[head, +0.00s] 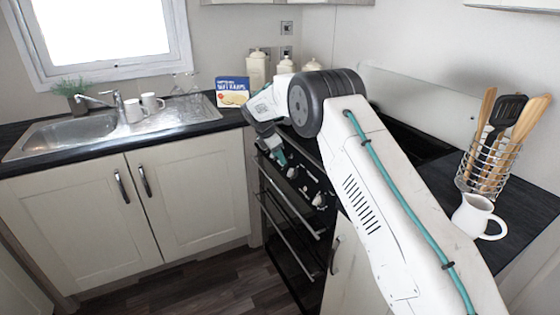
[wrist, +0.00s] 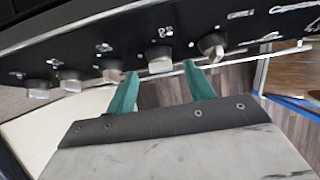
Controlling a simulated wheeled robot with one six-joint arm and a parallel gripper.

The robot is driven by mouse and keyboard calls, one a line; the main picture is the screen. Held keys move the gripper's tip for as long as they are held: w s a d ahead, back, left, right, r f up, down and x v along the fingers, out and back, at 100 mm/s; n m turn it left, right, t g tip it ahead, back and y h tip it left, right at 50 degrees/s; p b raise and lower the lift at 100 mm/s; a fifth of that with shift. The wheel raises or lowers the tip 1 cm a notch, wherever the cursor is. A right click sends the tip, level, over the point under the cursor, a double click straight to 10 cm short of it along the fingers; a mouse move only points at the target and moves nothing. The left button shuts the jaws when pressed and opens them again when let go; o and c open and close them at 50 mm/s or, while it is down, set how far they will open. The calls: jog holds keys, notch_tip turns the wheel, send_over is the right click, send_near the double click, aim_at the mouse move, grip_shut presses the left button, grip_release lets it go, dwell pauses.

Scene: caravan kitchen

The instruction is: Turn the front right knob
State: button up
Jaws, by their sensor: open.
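The black control panel (wrist: 190,38) of the cooker carries a row of silver knobs and crosses the top of the wrist view. My gripper (wrist: 160,70) is open, its two teal fingers pointing at the panel. One knob (wrist: 159,58) shows in the gap between the fingertips, apparently with nothing gripped. A tilted knob (wrist: 212,45) is just right of the right finger, and another knob (wrist: 113,72) is just left of the left finger. The markings are too small to tell which knob is front right. In the head view my gripper (head: 277,150) is at the panel's far end, partly hidden by my wrist.
Oven doors with handles (head: 290,217) lie below the panel. The dark worktop (head: 445,185) holds a utensil basket (head: 487,165) and a white jug (head: 478,217) at right. A sink (head: 75,132) and cream cupboards (head: 130,205) are at left. The floor (head: 225,282) before them is clear.

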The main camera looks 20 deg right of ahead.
jog(key=shift+x, duration=1.55)
jog(key=c, duration=1)
jog(key=shift+o, duration=0.2)
